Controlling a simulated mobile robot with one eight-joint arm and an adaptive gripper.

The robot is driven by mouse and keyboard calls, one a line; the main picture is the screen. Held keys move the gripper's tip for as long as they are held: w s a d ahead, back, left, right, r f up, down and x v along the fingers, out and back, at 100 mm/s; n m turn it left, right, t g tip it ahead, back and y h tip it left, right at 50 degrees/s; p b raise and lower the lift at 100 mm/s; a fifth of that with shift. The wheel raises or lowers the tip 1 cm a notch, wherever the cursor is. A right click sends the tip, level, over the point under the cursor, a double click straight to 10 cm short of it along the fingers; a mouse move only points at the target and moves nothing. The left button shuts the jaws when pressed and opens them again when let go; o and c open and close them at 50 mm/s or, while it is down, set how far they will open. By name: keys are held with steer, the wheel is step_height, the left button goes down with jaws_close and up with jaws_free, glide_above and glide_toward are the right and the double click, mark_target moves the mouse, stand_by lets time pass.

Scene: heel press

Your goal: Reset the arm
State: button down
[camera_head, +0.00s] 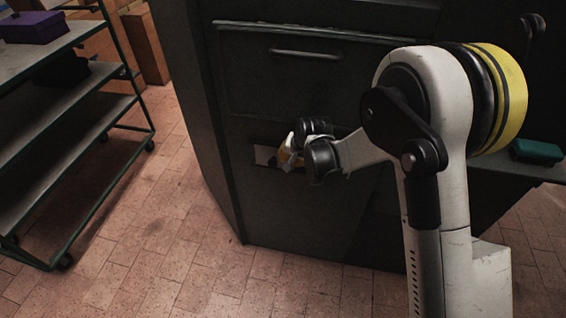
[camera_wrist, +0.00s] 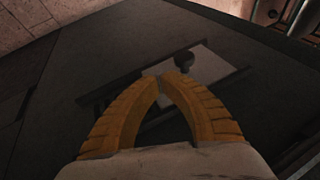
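My gripper (camera_wrist: 163,82) shows in the wrist view with two yellow-orange ribbed fingers. Their tips come together or nearly so, and nothing shows held between them. In the head view my gripper (camera_head: 290,158) is partly hidden by my wrist, in front of the lower part of a dark machine (camera_head: 300,210). Ahead of the fingertips in the wrist view is a pale plate (camera_wrist: 215,66) in a dark recess, with a small dark round knob (camera_wrist: 184,61) on it. In the head view a bit of this plate (camera_head: 265,154) shows beside the gripper.
A drawer-like panel with a handle (camera_head: 305,53) is above my gripper. A shelf cart (camera_head: 75,98) with a purple box (camera_head: 35,27) stands at left. A teal box (camera_head: 537,151) lies on a surface at right. Brick floor (camera_head: 150,230) is clear between cart and machine.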

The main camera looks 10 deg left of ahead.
steer(key=p+v, duration=0.3)
steer(key=v, duration=0.7)
